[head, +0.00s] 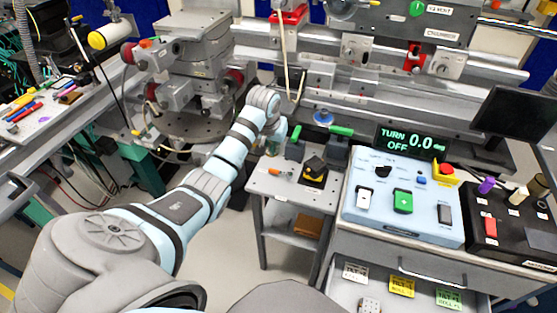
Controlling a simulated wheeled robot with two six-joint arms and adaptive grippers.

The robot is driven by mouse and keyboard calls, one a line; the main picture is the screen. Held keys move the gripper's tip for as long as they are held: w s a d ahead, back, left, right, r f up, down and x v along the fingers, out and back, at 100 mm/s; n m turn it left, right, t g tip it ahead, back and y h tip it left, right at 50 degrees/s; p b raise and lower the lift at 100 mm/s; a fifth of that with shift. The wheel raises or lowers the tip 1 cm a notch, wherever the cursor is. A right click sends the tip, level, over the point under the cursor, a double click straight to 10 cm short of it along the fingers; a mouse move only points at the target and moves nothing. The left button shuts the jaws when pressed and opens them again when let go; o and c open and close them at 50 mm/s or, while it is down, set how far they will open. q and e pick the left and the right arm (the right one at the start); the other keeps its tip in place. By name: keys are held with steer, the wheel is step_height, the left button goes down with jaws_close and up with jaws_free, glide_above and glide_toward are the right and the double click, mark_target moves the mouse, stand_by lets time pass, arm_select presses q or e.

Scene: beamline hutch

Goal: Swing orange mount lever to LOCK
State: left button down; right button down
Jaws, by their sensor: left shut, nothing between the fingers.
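My left arm reaches in from the lower left, and its wrist ends above the back left of a small grey side table. My left gripper (272,142) is small and partly hidden by the wrist; it is shut and empty. A small orange piece (276,172) shows on the side table just below the gripper, apart from it. I cannot tell whether it is the mount lever. Another small orange part (146,43) shows on the stage stack at the upper left. No LOCK mark is readable. My right gripper is not in view.
The side table (262,186) also carries a black and yellow block (314,168) and green-handled items (341,130). An open drawer juts out below. Heavy rails (450,110) run behind.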

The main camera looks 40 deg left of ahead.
mark_target(281, 174)
arm_select(q)
steer(key=shift+r, duration=0.25)
steer(key=b+x, duration=0.4)
steer(key=x, duration=0.6)
steer(key=shift+f+b, duration=0.1)
steer(key=shift+b, duration=0.25)
steer(key=shift+s+n+p, duration=0.1)
steer(key=shift+n+p, duration=0.2)
steer(key=shift+p, duration=0.25)
steer(key=shift+s+n+p, duration=0.15)
steer(key=shift+n+p, duration=0.25)
steer(key=shift+p, duration=0.15)
